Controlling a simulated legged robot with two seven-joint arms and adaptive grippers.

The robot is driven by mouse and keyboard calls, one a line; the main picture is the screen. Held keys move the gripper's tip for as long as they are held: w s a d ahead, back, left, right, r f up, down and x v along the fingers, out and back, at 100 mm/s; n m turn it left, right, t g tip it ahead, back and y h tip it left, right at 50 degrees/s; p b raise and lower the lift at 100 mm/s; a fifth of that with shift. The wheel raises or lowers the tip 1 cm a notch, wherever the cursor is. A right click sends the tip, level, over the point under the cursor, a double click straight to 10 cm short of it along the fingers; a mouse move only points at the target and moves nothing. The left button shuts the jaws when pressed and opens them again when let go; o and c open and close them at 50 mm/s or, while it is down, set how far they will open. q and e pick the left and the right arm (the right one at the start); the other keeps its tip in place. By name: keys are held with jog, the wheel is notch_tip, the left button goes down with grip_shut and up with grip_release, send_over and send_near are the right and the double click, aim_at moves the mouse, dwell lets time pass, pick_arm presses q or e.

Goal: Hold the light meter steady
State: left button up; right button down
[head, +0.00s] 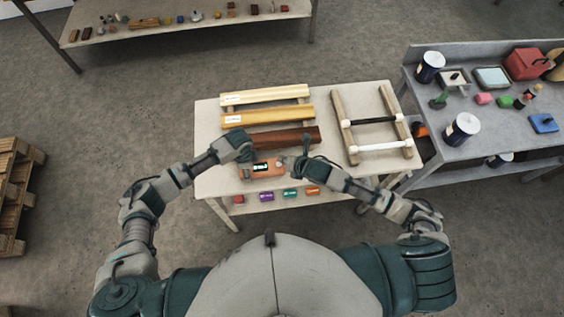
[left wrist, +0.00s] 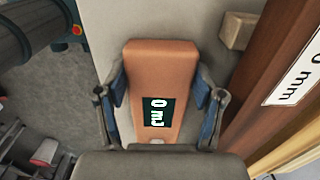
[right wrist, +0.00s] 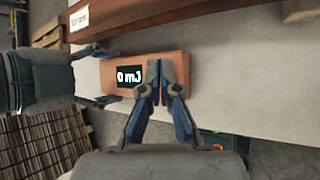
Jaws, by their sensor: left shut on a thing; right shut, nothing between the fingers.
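The light meter (head: 261,172) is an orange-brown box on the front part of the table. In the left wrist view its body (left wrist: 162,65) has a dark display reading "0 mJ". My left gripper (left wrist: 163,88) is shut on the meter, one finger along each long side. The left fingers also show at the meter's left end in the right wrist view (right wrist: 97,77). My right gripper (right wrist: 160,66) is shut and empty, its tips over the meter's right part (right wrist: 176,66). I cannot tell whether the tips touch it. In the head view the right gripper (head: 284,162) is beside the display.
Dark brown, yellow-brown and cream profiles (head: 265,97) lie behind the meter. A wooden rack (head: 343,128) with a black and a white bar stands at right. Small coloured controls (head: 266,197) line the table's front. A grey bench (head: 470,146) with cans stands further right.

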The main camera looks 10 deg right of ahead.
aim_at(283, 165)
jog(key=shift+r, duration=0.1)
jog(key=shift+r, duration=2.45)
pick_arm(q)
jog(key=o, duration=1.4)
jog(key=shift+r, duration=0.1)
